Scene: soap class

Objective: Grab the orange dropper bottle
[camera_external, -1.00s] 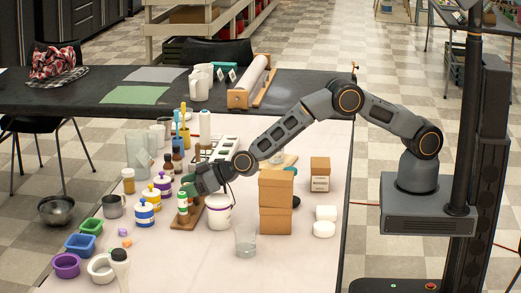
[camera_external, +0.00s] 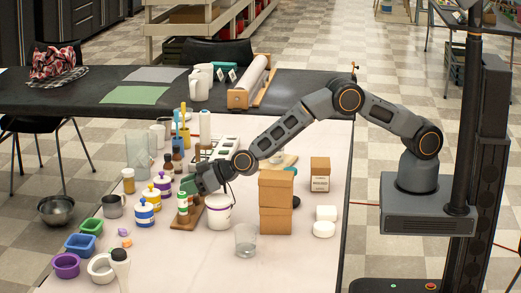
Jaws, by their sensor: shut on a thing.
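My gripper (camera_external: 190,186) is low over the left-middle of the white table, at a small wooden tray (camera_external: 189,225). Its jaws are shut on a small bottle that they and the wrist mostly hide. A small bottle with green and white bands (camera_external: 183,208) stands upright at the fingertips; I cannot tell if it is the one held. I cannot make out an orange dropper bottle for certain. Dark amber bottles (camera_external: 168,166) with dropper-like tops stand behind and left of the gripper.
A white tub (camera_external: 219,214) stands close right of the gripper, with a clear glass (camera_external: 246,241) in front. Stacked brown boxes (camera_external: 276,203) stand farther right, under the arm. White bottles with blue (camera_external: 144,213) and yellow (camera_external: 154,199) bands stand to the left.

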